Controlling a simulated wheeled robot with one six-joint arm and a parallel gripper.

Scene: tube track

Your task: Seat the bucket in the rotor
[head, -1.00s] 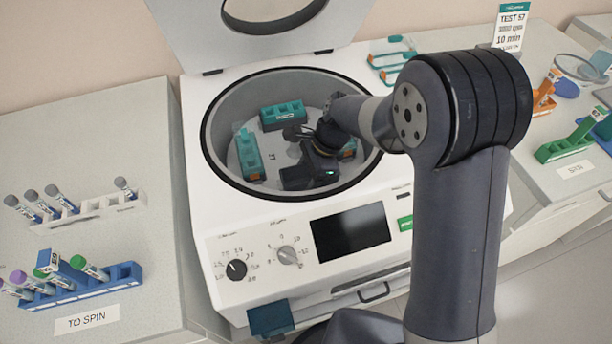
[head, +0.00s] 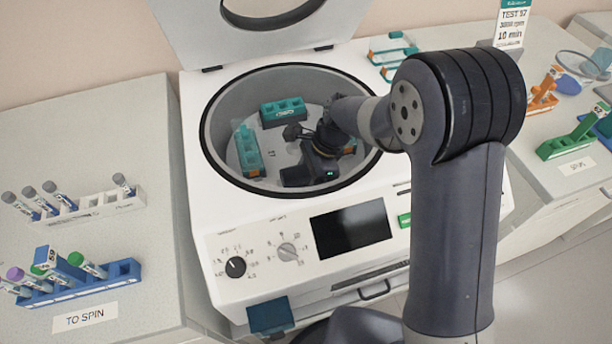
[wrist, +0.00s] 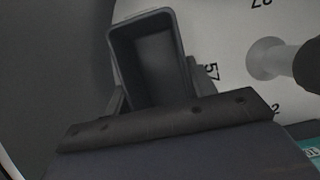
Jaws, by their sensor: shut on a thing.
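In the wrist view my gripper (wrist: 160,90) is shut on an empty dark grey bucket (wrist: 152,62), with a finger at each side. The bucket is over the rim side of the pale rotor (wrist: 235,35), next to the printed number 57. I cannot tell whether it touches the rotor. In the head view my gripper (head: 298,177) is low inside the bowl, at the front of the rotor (head: 285,152), and hides the bucket. Teal-topped buckets sit at the rotor's back (head: 283,112) and left (head: 248,152). Another at the right (head: 349,147) is partly hidden by my arm.
The centrifuge bowl wall (head: 225,110) surrounds my gripper closely. The lid (head: 240,30) is open behind. In the wrist view a dark central knob (wrist: 309,65) stands to the right. Tube racks (head: 95,285) stand on the left bench, away from the bowl.

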